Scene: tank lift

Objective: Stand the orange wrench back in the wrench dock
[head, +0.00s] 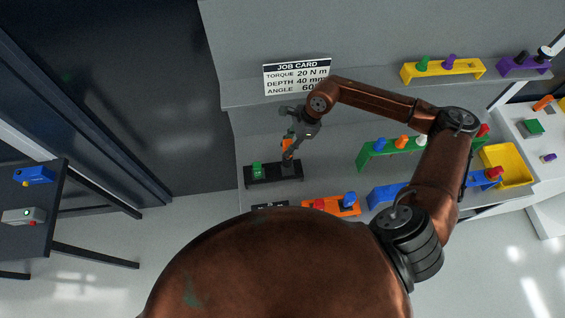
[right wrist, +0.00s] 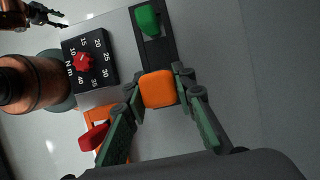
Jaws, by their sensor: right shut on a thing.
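My right gripper (head: 289,150) is shut on the orange wrench (head: 286,145), above the right end of the black wrench dock (head: 273,175). In the right wrist view the wrench's orange end (right wrist: 158,88) sits between the two fingers, over the dark dock strip (right wrist: 152,52). A green tool (head: 257,170) stands in the dock's left part. The wrench's lower end is hidden, so I cannot tell whether it touches the dock. My left gripper (right wrist: 57,18) shows small at the top left of the right wrist view, its fingers apart and empty.
A black torque dial with a red knob (right wrist: 85,62) lies beside the dock. An orange rack (head: 345,207) with red and blue pieces stands in front, a green rack (head: 365,157) to the right. The job card (head: 297,76) is behind. Bare grey shelf surrounds the dock's back.

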